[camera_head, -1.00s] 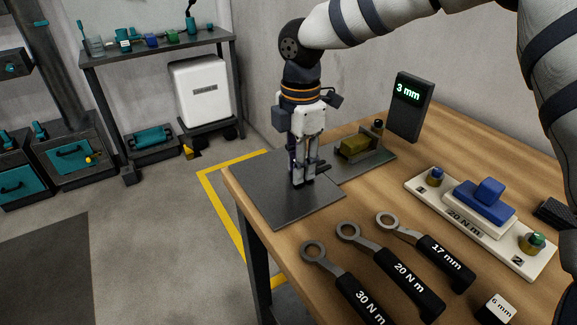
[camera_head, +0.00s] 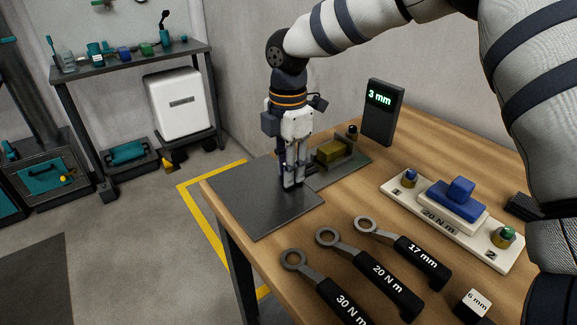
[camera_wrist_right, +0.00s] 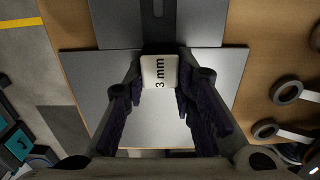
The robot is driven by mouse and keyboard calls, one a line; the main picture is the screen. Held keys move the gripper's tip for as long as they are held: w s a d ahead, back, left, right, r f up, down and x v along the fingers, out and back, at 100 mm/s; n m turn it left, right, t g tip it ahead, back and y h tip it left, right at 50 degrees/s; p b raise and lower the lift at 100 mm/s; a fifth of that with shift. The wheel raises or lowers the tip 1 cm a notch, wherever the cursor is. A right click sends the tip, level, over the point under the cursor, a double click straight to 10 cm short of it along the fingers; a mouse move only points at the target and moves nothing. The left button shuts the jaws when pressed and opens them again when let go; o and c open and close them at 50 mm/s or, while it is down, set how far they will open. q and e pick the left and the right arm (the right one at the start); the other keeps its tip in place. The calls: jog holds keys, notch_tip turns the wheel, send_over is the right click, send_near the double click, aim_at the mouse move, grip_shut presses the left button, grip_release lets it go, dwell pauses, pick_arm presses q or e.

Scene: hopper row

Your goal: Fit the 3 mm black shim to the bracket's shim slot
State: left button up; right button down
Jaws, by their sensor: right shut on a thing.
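My right gripper (camera_head: 293,184) stands upright over the dark grey mat, near the edge beside the bracket. In the right wrist view its fingers (camera_wrist_right: 159,98) are shut on the 3 mm shim (camera_wrist_right: 159,72), whose pale face reads "3 mm". The shim's lower part is hidden. The bracket (camera_head: 352,169) is a grey plate with an olive-yellow block and a dark post, just behind and right of the gripper. In the right wrist view, a dark slot (camera_wrist_right: 157,8) shows in the grey plate above the shim. The shim appears apart from this slot. My left gripper is out of view.
The grey mat (camera_head: 250,212) lies at the bench's left corner. A display (camera_head: 381,113) reading "3 mm" stands behind the bracket. Several labelled wrenches (camera_head: 385,275) lie in front. A white tray (camera_head: 415,208) with a blue piece and a "6 mm" block (camera_head: 475,303) are at right.

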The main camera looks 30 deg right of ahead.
aim_at(311, 167)
jog(key=shift+w+d, duration=0.1)
jog(key=shift+d, duration=1.4)
jog(key=shift+d, duration=0.1)
dwell(0.8)
jog(key=shift+w+d, duration=0.1)
jog(key=shift+d, duration=1.3)
jog(key=c, duration=1.2)
grip_release()
jog(key=shift+c, duration=0.2)
